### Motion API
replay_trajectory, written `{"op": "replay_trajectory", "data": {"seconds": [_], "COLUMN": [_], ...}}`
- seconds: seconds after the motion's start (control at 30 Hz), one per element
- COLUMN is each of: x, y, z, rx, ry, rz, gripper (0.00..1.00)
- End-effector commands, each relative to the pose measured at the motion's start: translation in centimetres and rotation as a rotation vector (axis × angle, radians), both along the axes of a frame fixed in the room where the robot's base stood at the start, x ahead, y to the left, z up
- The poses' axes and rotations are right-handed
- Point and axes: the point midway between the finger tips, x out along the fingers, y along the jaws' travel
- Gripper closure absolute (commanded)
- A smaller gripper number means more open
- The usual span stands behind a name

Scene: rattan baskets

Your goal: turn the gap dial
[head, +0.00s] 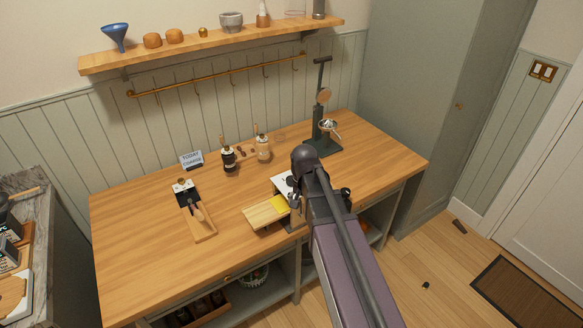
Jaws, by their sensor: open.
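A small machine with a pale metal top (282,183) stands near the front right of the wooden table. A wooden board (262,214) with a yellow sheet (279,204) lies against its left side. Small dark and silver parts (293,199) show at the left edge of my arm, and a dark knob-like part (346,192) shows at its right. I cannot tell which of these, if any, is the gap dial. My arm reaches up from the bottom right and covers much of the machine. I cannot make out my gripper; the arm seems to hide it.
A wooden stand with a dark top (189,196) lies at the table's left. A sign (191,159), two jars (228,159) (262,148) and a tall dark press (323,110) stand at the back. The table's front left is clear. A shelf (215,43) hangs above.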

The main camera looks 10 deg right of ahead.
Motion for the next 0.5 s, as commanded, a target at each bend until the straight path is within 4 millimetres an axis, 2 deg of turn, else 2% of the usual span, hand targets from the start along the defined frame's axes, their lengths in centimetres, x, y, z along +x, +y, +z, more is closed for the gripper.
{"op": "replay_trajectory", "data": {"seconds": [0.03,0.5], "x": [1.6,10.4], "y": [0.1,0.7], "z": [2.0,10.3], "rx": [0.0,0.0], "ry": [0.0,0.0], "rz": [-0.037,-0.404], "gripper": [0.07,0.07]}}
